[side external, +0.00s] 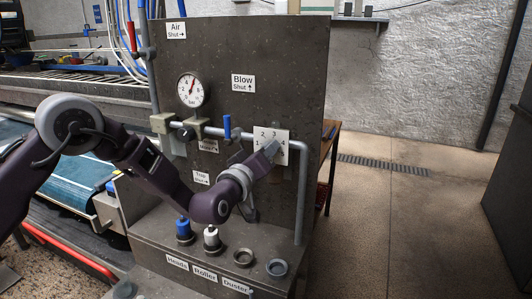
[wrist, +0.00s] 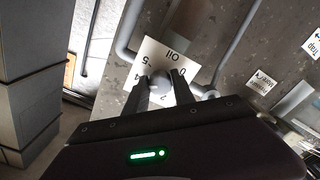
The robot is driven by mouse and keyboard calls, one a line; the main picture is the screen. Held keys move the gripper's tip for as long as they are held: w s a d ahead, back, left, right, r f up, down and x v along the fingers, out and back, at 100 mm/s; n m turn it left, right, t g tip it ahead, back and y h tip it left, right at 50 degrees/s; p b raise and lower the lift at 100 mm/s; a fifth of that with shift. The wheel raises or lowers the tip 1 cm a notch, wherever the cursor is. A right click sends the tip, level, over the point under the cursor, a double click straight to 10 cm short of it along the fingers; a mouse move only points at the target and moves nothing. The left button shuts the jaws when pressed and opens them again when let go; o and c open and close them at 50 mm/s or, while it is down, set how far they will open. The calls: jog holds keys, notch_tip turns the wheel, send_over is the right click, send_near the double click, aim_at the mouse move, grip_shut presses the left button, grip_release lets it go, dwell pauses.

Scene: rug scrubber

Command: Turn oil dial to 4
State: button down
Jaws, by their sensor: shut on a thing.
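My gripper (side external: 271,149) is at the plate. In the wrist view my gripper (wrist: 166,80) has its two fingers on either side of the grey round knob (wrist: 160,88) and is shut on it. The fingers hide part of the knob, and I cannot tell which number it points to.
A grey pipe (side external: 303,190) runs down just right of the dial. A blue-handled valve (side external: 227,127) and a pressure gauge (side external: 192,90) are to the left. Below, a ledge carries a blue knob (side external: 183,227), a white knob (side external: 211,236) and ring-shaped fittings (side external: 277,267).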

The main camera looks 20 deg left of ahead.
jog(key=shift+m, duration=0.4)
jog(key=c, duration=1.1)
grip_release()
jog(key=shift+o, duration=0.2)
jog(key=shift+s, duration=0.1)
jog(key=s, duration=0.7)
jog(key=s, duration=0.9)
